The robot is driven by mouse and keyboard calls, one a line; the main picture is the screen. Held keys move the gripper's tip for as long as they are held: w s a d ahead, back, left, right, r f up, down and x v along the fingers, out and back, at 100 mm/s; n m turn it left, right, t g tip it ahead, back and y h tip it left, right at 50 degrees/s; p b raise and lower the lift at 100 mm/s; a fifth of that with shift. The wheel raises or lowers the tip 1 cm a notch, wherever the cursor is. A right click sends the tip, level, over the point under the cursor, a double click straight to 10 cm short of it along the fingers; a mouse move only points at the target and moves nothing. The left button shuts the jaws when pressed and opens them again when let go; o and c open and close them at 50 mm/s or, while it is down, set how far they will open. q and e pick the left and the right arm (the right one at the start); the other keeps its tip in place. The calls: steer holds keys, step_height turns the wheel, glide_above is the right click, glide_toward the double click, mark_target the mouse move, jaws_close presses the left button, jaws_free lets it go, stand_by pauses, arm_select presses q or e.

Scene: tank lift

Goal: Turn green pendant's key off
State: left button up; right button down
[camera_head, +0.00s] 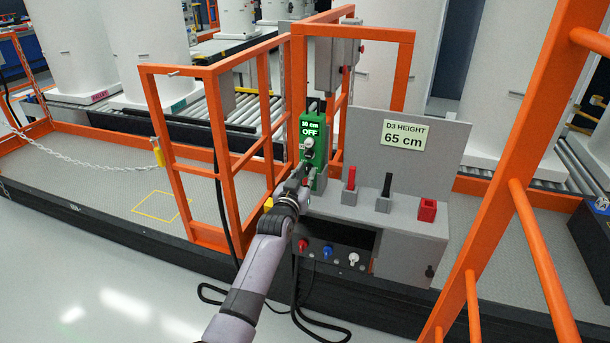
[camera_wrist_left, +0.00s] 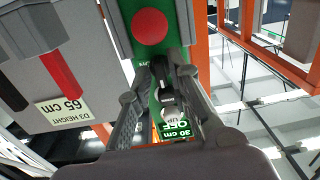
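The green pendant (camera_head: 320,155) stands upright at the left end of the grey console, and its display (camera_head: 311,128) reads "30 cm OFF". A light round knob sits below the display. In the left wrist view the pendant (camera_wrist_left: 115,20) appears upside down, with a large red button (camera_wrist_left: 149,26) and the display (camera_wrist_left: 178,129). My left gripper (camera_head: 303,172) is at the front of the pendant. Its fingers (camera_wrist_left: 168,80) are apart, with a dark key-like part and a light knob visible between them. I cannot tell whether they touch the key. My right gripper is out of view.
The grey console (camera_head: 405,222) holds red and black handled pieces and a red socket. A sign (camera_head: 404,135) reads "D3 HEIGHT 65 cm". Orange railings (camera_head: 220,150) stand left of the pendant and at right. A black cable (camera_head: 325,328) lies on the floor.

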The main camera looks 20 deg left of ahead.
arm_select(q)
steer(key=shift+s, duration=0.1)
steer(key=s, duration=1.1)
steer(key=shift+s, duration=0.4)
